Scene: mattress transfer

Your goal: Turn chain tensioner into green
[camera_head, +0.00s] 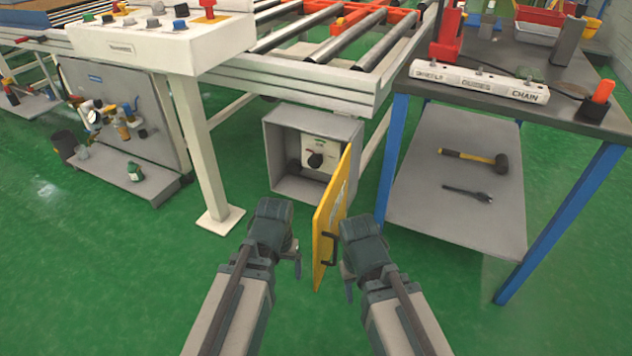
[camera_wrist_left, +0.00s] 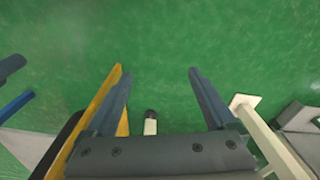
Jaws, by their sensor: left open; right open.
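A grey open-front box (camera_head: 315,121) stands low under the roller conveyor. Inside it is a white panel (camera_head: 333,151) with a black rotary knob (camera_head: 315,159); its setting is too small to read. The box's yellow door (camera_head: 329,215) is swung open toward me, with a black handle on its right side. My left gripper (camera_head: 292,262) is open and empty, left of the door and in front of the box. In the left wrist view, its fingers (camera_wrist_left: 158,75) are spread, and the yellow door (camera_wrist_left: 101,100) runs along the left finger. My right gripper (camera_head: 347,284) is open beside the handle.
A white control console (camera_head: 155,50) with buttons stands on a leg (camera_head: 201,160) at the left. At the right, a workbench with blue legs (camera_head: 390,165) has a lower shelf (camera_head: 430,215) holding a hammer (camera_head: 472,160). Green floor is free between them.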

